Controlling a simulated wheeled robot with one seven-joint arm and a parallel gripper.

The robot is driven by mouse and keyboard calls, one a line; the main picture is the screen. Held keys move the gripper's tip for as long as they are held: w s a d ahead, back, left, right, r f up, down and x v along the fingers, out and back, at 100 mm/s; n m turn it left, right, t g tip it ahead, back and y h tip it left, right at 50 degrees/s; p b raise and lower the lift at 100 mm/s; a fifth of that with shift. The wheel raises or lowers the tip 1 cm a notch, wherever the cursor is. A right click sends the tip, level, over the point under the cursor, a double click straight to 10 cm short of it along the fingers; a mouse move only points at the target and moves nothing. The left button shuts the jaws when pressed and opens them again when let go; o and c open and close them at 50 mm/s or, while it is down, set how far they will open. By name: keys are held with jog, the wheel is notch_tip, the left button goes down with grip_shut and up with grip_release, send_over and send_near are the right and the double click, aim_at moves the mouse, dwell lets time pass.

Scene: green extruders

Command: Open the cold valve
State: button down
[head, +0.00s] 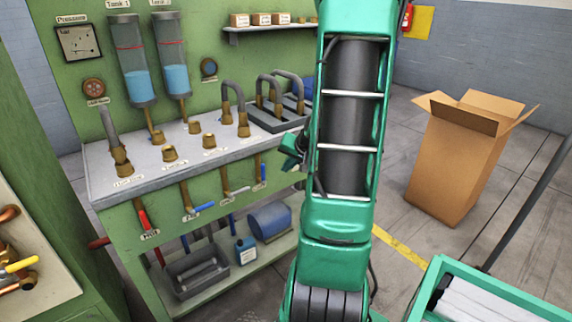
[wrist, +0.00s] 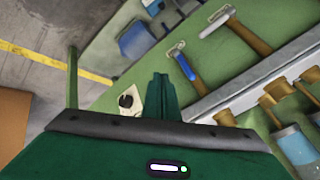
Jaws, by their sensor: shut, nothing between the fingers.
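Valves with coloured handles hang in a row under the front edge of the workbench in the head view. A red-handled valve (head: 144,219) is at the left. A blue-handled valve (head: 203,207) has its handle turned sideways; a grey-handled valve (head: 237,191) is beside it. Another blue-handled valve (head: 263,173) at the right has its handle in line with its pipe; it also shows in the wrist view (wrist: 183,65). I cannot read which label says cold. My gripper (head: 291,152) is shut and empty, right of this last valve. Its dark green fingertips (wrist: 160,82) are together in the wrist view, apart from the handle.
The grey benchtop (head: 105,182) carries brass fittings and bent pipes. A lower shelf (head: 230,270) holds a crate, a blue can and a blue cylinder. A black knob on a white plate (wrist: 127,101) is near the fingers. A cardboard box (head: 455,165) stands on the right floor.

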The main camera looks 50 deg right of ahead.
aim_at(263, 173)
jog(key=w+f, duration=0.4)
jog(key=w, duration=0.2)
jog(key=shift+w+a, duration=0.2)
jog(key=shift+w, duration=0.15)
